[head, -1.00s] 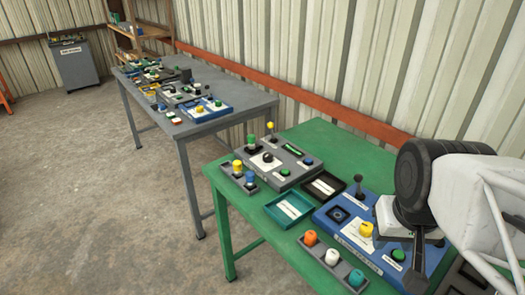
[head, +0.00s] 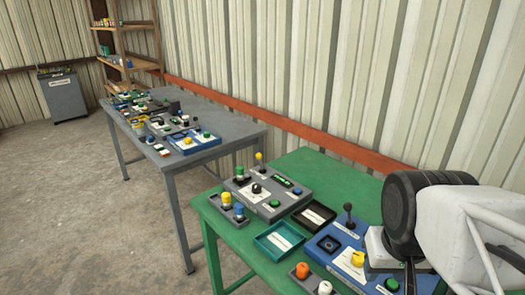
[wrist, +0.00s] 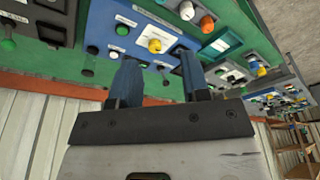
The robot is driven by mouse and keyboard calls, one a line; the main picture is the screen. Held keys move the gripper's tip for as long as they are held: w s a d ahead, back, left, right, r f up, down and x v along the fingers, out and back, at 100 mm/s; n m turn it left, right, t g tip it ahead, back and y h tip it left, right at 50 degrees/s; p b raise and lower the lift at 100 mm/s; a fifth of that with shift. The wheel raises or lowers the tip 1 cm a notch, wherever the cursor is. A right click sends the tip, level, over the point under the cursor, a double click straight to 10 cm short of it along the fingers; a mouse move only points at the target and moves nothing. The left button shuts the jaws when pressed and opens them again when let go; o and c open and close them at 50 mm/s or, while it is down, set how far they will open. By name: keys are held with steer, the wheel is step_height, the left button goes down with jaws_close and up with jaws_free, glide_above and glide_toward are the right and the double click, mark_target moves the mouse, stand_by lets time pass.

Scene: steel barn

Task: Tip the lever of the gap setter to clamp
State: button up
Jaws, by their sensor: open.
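No label can be read, so I cannot tell which panel is the gap setter. A blue panel (head: 326,246) on the green table carries an upright black lever (head: 348,214), a yellow knob (head: 358,259) and a green button (head: 391,285). A grey panel (head: 236,185) behind it to the left has an upright lever with a yellow tip (head: 258,160). My gripper (wrist: 158,66) is open and empty in the wrist view, its blue fingers apart. Beyond them is a blue panel with a yellow knob (wrist: 155,45). In the head view my arm hides part of the blue panel's right side.
On the green table (head: 322,166) are a teal tray (head: 258,245), a black tray (head: 313,214) and blocks with coloured knobs. A grey table (head: 214,115) with more panels stands behind to the left, shelves (head: 135,42) beyond. The ribbed wall is close behind.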

stand_by(0.3)
